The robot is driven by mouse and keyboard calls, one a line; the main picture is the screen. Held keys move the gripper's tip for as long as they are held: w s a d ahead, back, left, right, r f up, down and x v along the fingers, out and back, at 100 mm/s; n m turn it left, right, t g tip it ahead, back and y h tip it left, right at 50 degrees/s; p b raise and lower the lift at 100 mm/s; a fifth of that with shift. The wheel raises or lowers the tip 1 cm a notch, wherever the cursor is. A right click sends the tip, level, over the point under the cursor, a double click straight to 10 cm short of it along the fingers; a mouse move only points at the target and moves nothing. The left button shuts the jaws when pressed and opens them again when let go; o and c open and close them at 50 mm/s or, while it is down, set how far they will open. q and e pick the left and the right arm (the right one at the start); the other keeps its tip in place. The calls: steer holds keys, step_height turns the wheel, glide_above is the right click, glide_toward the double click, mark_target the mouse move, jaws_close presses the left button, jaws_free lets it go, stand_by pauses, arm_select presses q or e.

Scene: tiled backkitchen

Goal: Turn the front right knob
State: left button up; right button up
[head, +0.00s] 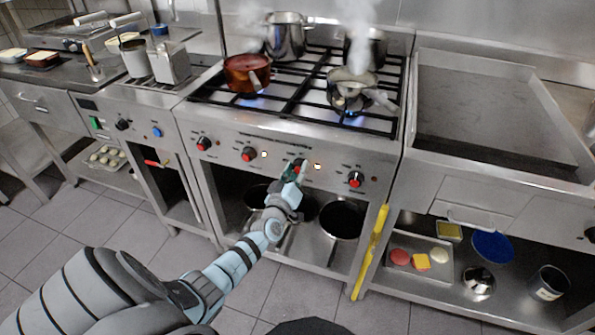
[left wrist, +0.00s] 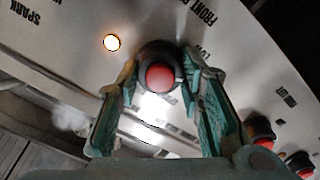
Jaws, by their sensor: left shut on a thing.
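The stove's front panel has a row of black knobs with red centres. My left gripper (head: 293,171) reaches up to the third knob from the left (head: 299,165). In the left wrist view this knob (left wrist: 160,76) sits between the two green fingers (left wrist: 160,88), which are shut on its sides. A label starting "FRONT" is printed beside it; the rest is cut off. A lit orange lamp (head: 317,167) is just right of the knob. Above, a steaming metal saucepan (head: 352,88) stands on the front right burner over a blue flame. My right gripper is out of view.
Other stove knobs are at left (head: 203,143), left of centre (head: 249,153) and right (head: 355,179). A red pot (head: 247,73) stands over a flame at front left. A yellow bar (head: 371,251) runs down the stove's right leg. Floor in front is clear.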

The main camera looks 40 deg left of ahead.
arm_select(q)
steer(key=n, duration=0.6)
steer(key=shift+f+n+b, duration=0.15)
steer(key=shift+n+b, duration=0.15)
steer(key=shift+n, duration=0.1)
stand_by(0.3)
steer(key=o, duration=1.2)
steer(key=shift+c, duration=0.2)
steer(key=shift+s, duration=0.1)
steer(key=v, duration=1.2)
